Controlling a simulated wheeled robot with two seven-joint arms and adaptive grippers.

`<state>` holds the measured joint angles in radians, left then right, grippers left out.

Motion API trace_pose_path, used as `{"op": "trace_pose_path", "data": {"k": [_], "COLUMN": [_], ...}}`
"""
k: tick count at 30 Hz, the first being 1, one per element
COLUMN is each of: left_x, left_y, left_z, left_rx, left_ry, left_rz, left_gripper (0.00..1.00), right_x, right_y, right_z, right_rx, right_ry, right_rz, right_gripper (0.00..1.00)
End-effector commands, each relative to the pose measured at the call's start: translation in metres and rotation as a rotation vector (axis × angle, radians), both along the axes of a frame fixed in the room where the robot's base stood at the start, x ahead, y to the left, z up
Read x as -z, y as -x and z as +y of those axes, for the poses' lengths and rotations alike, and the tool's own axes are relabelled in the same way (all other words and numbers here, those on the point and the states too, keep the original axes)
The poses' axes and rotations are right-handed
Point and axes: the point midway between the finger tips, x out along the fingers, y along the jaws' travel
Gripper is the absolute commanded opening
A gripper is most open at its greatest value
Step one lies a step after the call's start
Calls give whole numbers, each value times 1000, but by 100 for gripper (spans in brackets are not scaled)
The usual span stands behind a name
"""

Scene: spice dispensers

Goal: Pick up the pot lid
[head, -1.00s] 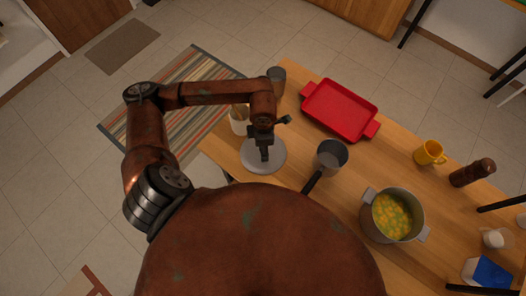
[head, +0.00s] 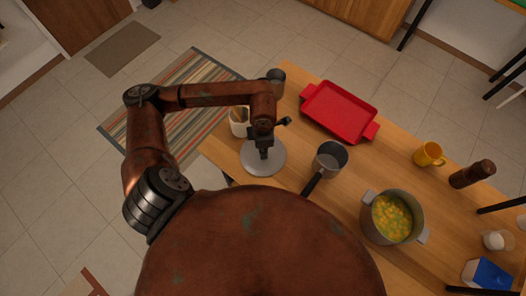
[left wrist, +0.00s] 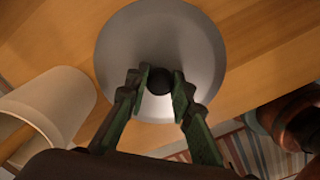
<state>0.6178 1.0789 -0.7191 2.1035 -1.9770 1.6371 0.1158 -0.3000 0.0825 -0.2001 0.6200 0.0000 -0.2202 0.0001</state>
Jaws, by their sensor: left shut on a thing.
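The pot lid (head: 275,166) is a round grey metal disc with a dark knob, near the left end of the wooden table. In the left wrist view the lid (left wrist: 119,62) fills the top middle, with its black knob (left wrist: 158,82) between the fingers. My left gripper (head: 264,150) points down over the lid's centre; in the left wrist view the gripper (left wrist: 160,86) is shut on the knob. I cannot tell whether the lid touches the table. The pot (head: 372,218) stands uncovered at right, holding yellow-green food. My right gripper is not in view.
A saucepan (head: 330,160) with a dark handle stands right of the lid. A utensil holder (head: 238,128) and grey cup (head: 276,80) are close to my left arm. A red tray (head: 340,108), yellow mug (head: 429,154) and brown grinder (head: 472,174) stand farther right.

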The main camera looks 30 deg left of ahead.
Motion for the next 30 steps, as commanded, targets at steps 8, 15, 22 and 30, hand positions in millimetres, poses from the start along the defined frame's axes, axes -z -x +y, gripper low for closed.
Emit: {"op": "trace_pose_path", "data": {"k": [8,15,22,30], "left_x": [-11,-59,-101,-122], "left_y": [4,20,55,89], "left_z": [1,-20,-58,-92], "left_rx": [0,9,11,7], "left_ry": [-5,1,3,0], "left_rz": [13,4,4,5], "left_gripper": [0,0,0,0], "right_x": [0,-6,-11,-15], "right_y": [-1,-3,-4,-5], "right_z": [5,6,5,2], "right_rx": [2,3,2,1], "right_ry": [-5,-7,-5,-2], "right_rz": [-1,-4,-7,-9], "right_gripper": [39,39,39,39]}}
